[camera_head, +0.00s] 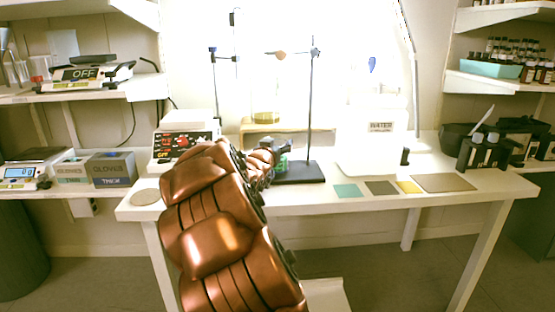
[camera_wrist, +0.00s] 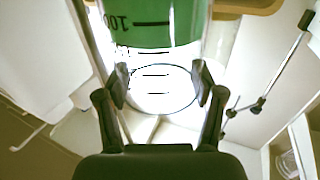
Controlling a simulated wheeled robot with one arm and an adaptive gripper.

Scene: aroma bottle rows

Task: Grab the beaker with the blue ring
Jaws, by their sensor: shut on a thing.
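My gripper (camera_wrist: 161,84) is shut on a clear glass beaker (camera_wrist: 152,58), with one finger on each side of it in the wrist view. The beaker has dark graduation lines, a "100" mark and a green zone at the top of the picture. A thin dark curved line runs round the glass between the fingers; whether it is a blue ring I cannot tell. In the head view my gripper (camera_head: 270,150) is beside the stand, and a bit of green (camera_head: 282,163) shows behind it. My arm hides most of the beaker there.
A metal stand (camera_head: 311,110) with a dark base is right of my gripper. A flask with yellowish liquid (camera_head: 265,117) is behind it. Flat coloured squares (camera_head: 348,190) lie on the table's front right. Dark containers (camera_head: 482,153) stand farther right.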

